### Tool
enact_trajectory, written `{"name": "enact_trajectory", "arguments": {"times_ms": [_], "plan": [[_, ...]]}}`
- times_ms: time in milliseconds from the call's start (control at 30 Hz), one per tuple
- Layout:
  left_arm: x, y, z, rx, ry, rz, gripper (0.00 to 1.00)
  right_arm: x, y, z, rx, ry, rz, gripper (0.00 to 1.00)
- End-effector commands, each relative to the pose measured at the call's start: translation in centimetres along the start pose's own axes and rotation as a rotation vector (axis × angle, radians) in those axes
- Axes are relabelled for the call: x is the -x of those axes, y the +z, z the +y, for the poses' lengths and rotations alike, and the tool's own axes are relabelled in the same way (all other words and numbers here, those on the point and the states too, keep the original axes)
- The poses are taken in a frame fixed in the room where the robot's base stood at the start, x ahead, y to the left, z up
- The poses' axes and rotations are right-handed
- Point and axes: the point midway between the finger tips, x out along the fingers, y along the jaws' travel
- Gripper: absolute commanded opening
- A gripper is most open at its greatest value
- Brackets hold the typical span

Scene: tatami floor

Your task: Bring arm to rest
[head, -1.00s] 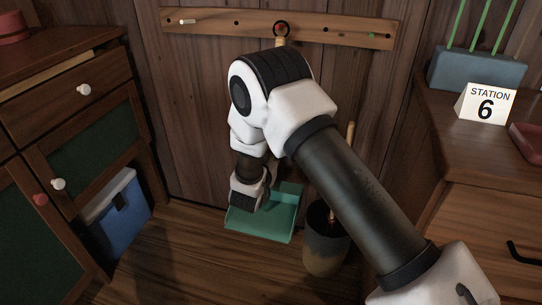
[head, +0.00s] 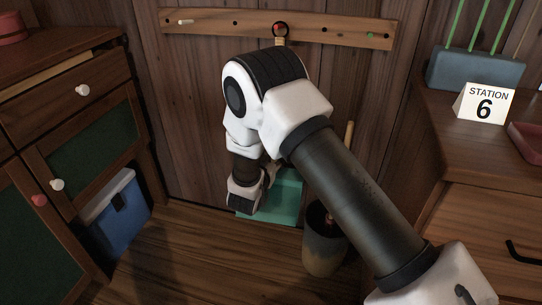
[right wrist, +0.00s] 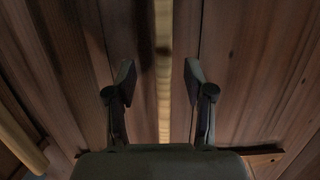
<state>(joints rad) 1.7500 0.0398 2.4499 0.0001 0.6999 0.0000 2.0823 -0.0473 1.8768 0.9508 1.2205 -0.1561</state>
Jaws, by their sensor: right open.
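My right arm comes in from the lower right in the head view and bends down at the wall, its wrist in front of a teal dustpan (head: 285,195). A wooden handle with a ring (head: 280,35) hangs at a peg on the rail (head: 345,33); my arm hides its lower part, where it seems to run down to the dustpan. In the right wrist view my right gripper (right wrist: 160,84) is open, its two fingers apart either side of a pale wooden stick (right wrist: 164,60), seemingly that handle, without visible contact. My left gripper is out of view.
A dark pot (head: 325,245) with a wooden-handled tool stands just right of the dustpan. A cabinet (head: 65,125) and blue bin (head: 118,215) are at left. A desk with a "Station 6" sign (head: 486,104) is at right. The floor in front is clear.

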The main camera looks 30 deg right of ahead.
Motion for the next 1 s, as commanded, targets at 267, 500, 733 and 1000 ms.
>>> {"name": "enact_trajectory", "arguments": {"times_ms": [267,500,733,1000], "plan": [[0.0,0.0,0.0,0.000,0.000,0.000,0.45,5.4,-0.1,-0.1,0.004,-0.004,0.005,0.53],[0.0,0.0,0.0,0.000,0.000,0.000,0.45,6.8,-0.1,0.0,0.000,0.000,0.002,0.53],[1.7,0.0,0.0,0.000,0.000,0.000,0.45,6.5,3.8,3.2,0.063,0.053,-0.087,0.53],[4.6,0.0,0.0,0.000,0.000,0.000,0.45,14.2,19.9,13.7,0.435,-0.166,-0.680,0.53]]}}
